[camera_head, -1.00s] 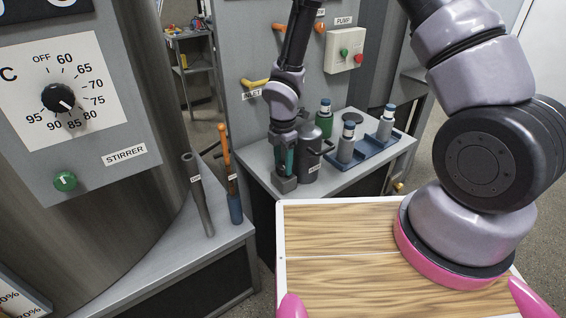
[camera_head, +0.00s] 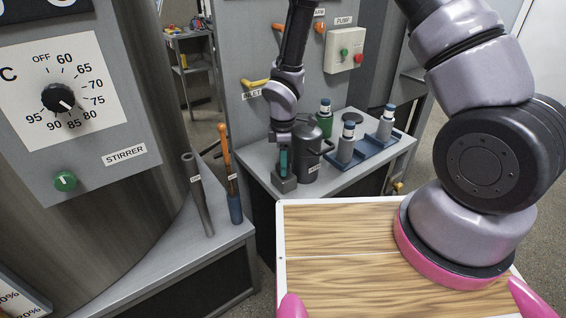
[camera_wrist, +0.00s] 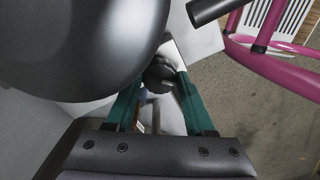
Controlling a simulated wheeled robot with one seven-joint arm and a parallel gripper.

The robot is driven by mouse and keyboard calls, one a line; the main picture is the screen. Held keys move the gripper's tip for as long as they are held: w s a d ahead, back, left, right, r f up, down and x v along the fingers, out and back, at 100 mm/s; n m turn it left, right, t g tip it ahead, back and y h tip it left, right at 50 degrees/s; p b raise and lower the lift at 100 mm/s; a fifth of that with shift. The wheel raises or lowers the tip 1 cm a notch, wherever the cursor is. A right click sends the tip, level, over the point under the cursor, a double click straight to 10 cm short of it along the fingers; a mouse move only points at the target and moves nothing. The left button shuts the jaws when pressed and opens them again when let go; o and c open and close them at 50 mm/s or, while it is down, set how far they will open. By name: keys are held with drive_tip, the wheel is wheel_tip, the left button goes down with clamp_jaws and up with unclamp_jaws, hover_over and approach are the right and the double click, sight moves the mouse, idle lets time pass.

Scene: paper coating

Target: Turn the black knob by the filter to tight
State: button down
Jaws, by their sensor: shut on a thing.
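The filter is a dark grey canister (camera_head: 308,152) with a label and a side handle, standing on the grey bench. It fills the upper left of the wrist view (camera_wrist: 80,40). My gripper (camera_head: 284,168) points down just left of the filter, over a small grey block (camera_head: 285,184) on the bench. In the wrist view its teal fingers (camera_wrist: 160,80) close on the sides of the black knob (camera_wrist: 160,76), which has a light mark on it. The knob is hidden by the fingers in the head view. I cannot read its setting.
A yellow inlet handle (camera_head: 256,84) is on the panel behind my arm. Two upright tools (camera_head: 230,170) stand to the left.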

idle(0.4)
drive_tip(key=shift+c, duration=1.3)
unclamp_jaws()
wheel_tip(320, 180, up, 11)
